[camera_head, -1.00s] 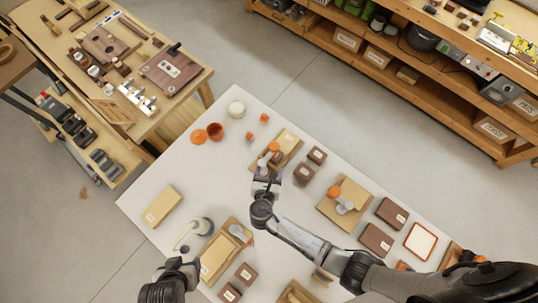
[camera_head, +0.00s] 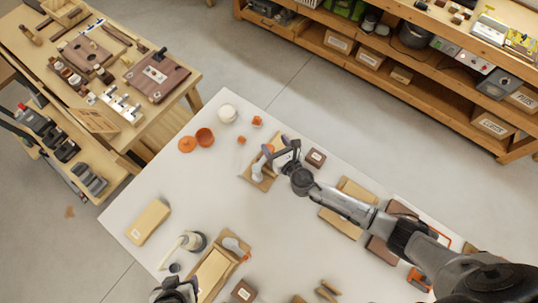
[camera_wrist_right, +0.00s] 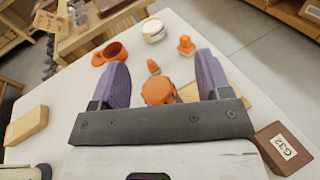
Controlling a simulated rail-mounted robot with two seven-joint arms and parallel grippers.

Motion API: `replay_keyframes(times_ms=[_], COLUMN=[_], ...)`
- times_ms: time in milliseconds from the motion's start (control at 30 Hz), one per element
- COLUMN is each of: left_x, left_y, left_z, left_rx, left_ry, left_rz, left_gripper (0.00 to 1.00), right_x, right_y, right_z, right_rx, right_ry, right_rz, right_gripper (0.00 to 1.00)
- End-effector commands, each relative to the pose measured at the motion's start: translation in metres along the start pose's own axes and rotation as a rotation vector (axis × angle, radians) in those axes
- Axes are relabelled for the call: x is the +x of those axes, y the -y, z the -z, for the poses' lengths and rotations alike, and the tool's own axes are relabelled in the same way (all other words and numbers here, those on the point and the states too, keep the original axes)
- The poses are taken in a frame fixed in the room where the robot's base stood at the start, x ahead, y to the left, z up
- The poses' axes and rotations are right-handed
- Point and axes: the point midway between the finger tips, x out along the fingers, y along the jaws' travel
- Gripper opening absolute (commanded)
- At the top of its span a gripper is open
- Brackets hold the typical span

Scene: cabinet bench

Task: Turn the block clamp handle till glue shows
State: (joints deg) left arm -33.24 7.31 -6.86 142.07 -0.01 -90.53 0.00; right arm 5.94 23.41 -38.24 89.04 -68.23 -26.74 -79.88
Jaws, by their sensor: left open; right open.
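The block clamp (camera_head: 258,172) stands on a wooden board at the far part of the white table, with an orange round handle (camera_head: 267,149). My right gripper (camera_head: 276,149) is open at this handle. In the right wrist view the orange handle (camera_wrist_right: 158,91) lies between the two purple fingers (camera_wrist_right: 161,72), with gaps on both sides. Whether a finger touches it cannot be told. The clamp's lower parts are mostly hidden by my gripper there. I can see no glue. My left gripper (camera_head: 175,290) is at the bottom edge, partly cut off, away from the clamp.
A brown block (camera_head: 315,158) stands right of the clamp. An orange pot (camera_head: 205,137), its lid (camera_head: 187,144) and a white jar (camera_head: 227,113) are on the far left. Another clamp board (camera_head: 215,275) and a glue-like bottle (camera_head: 190,241) lie nearer. The table's middle is clear.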

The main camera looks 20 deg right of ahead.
Motion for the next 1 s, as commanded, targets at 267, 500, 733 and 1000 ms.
replay_keyframes(times_ms=[267,500,733,1000], left_x=[0.088,0.120,0.127,0.119], left_y=[-0.007,-0.009,-0.008,-0.006], left_z=[-0.027,-0.037,-0.040,-0.038], left_rx=[-0.010,-0.012,-0.009,-0.002], left_ry=[0.000,-0.001,-0.001,-0.002], left_rz=[-0.008,-0.010,-0.008,-0.002], left_gripper=[0.63,0.63,0.63,0.63], right_x=[-0.005,-0.040,-0.054,-0.033], right_y=[0.053,0.079,0.084,0.057], right_z=[-0.002,-0.004,-0.006,0.005], right_rx=[-0.189,-0.299,-0.333,-0.332], right_ry=[-0.055,-0.192,-0.255,-0.257], right_rz=[-0.546,-0.810,-0.895,-0.902], right_gripper=[0.71,0.71,0.71,0.71])
